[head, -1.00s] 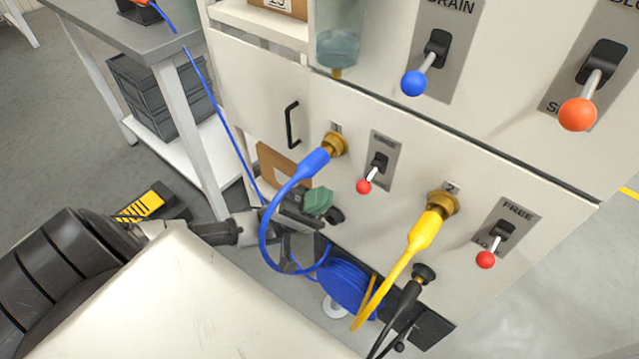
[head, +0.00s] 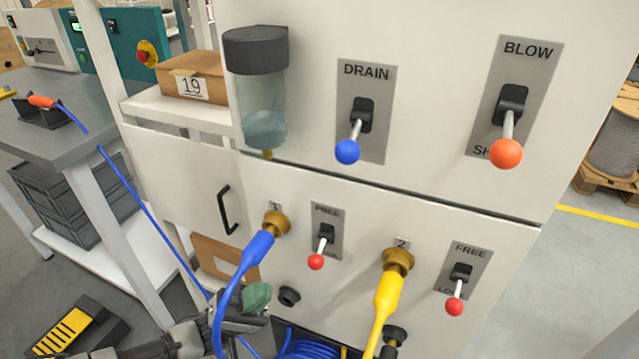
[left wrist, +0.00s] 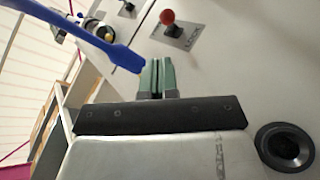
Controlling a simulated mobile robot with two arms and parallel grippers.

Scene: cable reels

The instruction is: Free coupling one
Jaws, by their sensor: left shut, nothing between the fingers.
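Coupling one (head: 277,222) is a brass fitting marked 1 on the white panel, with a blue hose (head: 255,252) plugged into it. To its right is a plate marked FREE at the top. Its lever's red knob (head: 316,262) hangs at the low end, over the lower word. My left gripper (head: 257,298), with green fingers, is below the coupling, behind the hanging hose and apart from the lever. In the left wrist view its fingers (left wrist: 157,76) are together and empty. The blue hose end (left wrist: 100,38) is at left there, the red knob (left wrist: 167,16) above. My right gripper is not seen.
Coupling two (head: 398,261) holds a yellow hose, with its own red-knobbed lever (head: 454,306) beside it. Above are the DRAIN lever (head: 347,151) and BLOW lever (head: 506,153). A black handle (head: 226,210) and a round black fitting (head: 289,296) stick out near my gripper.

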